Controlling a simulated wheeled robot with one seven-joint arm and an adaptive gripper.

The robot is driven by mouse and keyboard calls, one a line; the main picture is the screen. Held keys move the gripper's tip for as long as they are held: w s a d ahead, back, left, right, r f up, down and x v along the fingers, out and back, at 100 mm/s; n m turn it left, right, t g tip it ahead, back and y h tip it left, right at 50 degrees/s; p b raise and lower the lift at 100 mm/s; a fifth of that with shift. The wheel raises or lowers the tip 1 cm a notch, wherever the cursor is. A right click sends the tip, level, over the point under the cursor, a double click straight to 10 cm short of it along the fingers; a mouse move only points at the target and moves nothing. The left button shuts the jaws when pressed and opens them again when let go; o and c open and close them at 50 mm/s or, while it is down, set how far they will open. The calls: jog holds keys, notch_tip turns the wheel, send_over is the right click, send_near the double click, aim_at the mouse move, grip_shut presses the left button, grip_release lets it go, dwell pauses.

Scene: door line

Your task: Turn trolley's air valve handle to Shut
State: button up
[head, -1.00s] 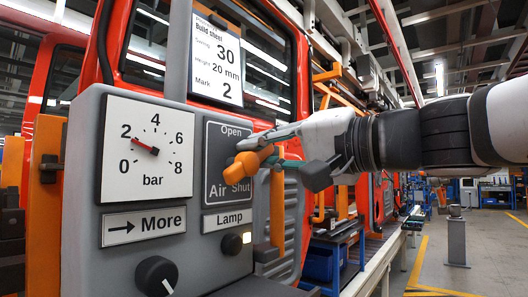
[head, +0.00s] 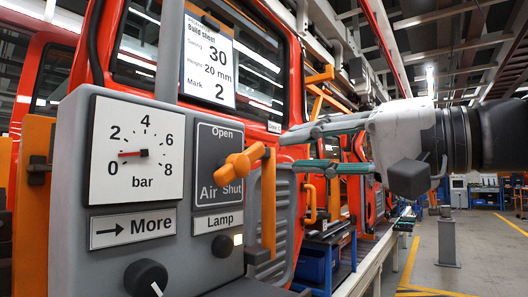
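The orange air valve handle (head: 238,163) sits on the dark Open/Shut plate (head: 218,140) of the grey trolley panel. It slants from lower left to upper right; its lower end is near the words "Air Shut". I cannot tell whether it is fully at Shut. The pressure gauge (head: 138,150) has its red needle pointing left, between 0 and 2 bar. My gripper (head: 290,151) is to the right of the handle. Its two fingers are apart, with nothing between them, and look clear of the handle.
An upright orange bar (head: 268,205) stands just right of the panel. A build sheet (head: 208,62) hangs above. Open floor (head: 485,250) lies at the right.

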jog(key=shift+v, duration=1.45)
